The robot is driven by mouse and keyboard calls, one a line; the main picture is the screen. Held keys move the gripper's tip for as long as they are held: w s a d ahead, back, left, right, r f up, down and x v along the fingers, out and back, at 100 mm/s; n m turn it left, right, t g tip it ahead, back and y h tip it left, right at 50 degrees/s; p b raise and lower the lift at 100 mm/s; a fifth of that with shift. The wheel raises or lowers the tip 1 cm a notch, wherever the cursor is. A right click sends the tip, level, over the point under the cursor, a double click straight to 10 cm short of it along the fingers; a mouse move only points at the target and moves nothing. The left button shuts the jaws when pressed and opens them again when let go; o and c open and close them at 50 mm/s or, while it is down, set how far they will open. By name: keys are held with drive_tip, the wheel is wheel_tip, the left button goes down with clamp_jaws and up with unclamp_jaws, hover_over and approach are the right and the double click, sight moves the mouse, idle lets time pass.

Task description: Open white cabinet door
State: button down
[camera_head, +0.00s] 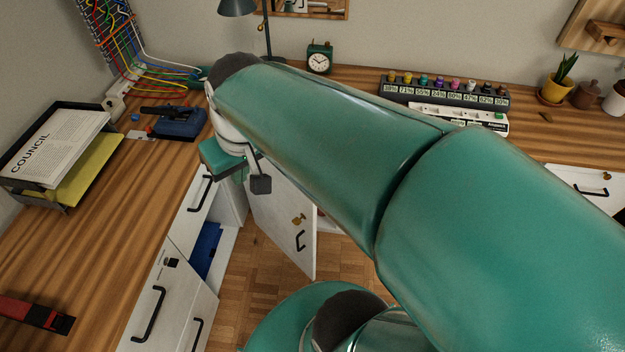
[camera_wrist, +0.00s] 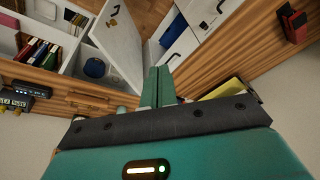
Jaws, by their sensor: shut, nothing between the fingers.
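The white cabinet door (camera_head: 282,228) stands swung out from its cabinet under the desk, below my arm in the head view. It has a black handle (camera_head: 300,240) and a brass-coloured lock piece (camera_head: 298,219). In the wrist view the door (camera_wrist: 120,42) is at upper left, angled away from the open shelves. My gripper (camera_wrist: 157,70) is shut and empty, its green fingers together. Its tips appear apart from the door, to the right of it in the wrist view. In the head view my arm hides part of the door and cabinet.
Cabinet shelves hold several books (camera_wrist: 38,52) and a round blue object (camera_wrist: 94,68). White drawers (camera_head: 165,305) with black handles line the left desk. A paper tray (camera_head: 60,150) and a blue device (camera_head: 178,122) stand on the desktop. Wooden floor (camera_head: 258,262) shows near the door.

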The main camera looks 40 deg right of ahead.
drive_tip(key=w+d+f+m+g+y, duration=0.15)
drive_tip(key=w+d+f+y, duration=0.25)
drive_tip(key=d+f, duration=0.45)
drive_tip(key=w+d+f+m+g+y, duration=0.1)
drive_tip(key=w+d+f+m+y, duration=0.1)
drive_tip(key=w+d+f+y, duration=0.45)
drive_tip(key=s+d+f+m+t+y, duration=0.1)
drive_tip(key=s+d+f+m+t, duration=0.1)
drive_tip(key=s+d+f+t, duration=0.35)
drive_tip(key=s+d+f+m+t, duration=0.1)
drive_tip(key=s+d+f+t, duration=0.1)
drive_tip(key=d+f, duration=0.5)
drive_tip(key=s+d+f+m+t+y, duration=0.1)
drive_tip(key=s+d+f+m+t, duration=0.15)
drive_tip(key=d+f+t, duration=0.4)
drive_tip(key=w+a+r+n+g, duration=0.1)
drive_tip(key=w+a+g, duration=0.1)
drive_tip(key=w+a, duration=0.4)
drive_tip(key=a, duration=0.3)
drive_tip(key=shift+w+a+r, duration=0.15)
drive_tip(key=shift+a+r, duration=0.1)
drive_tip(key=shift+a, duration=0.05)
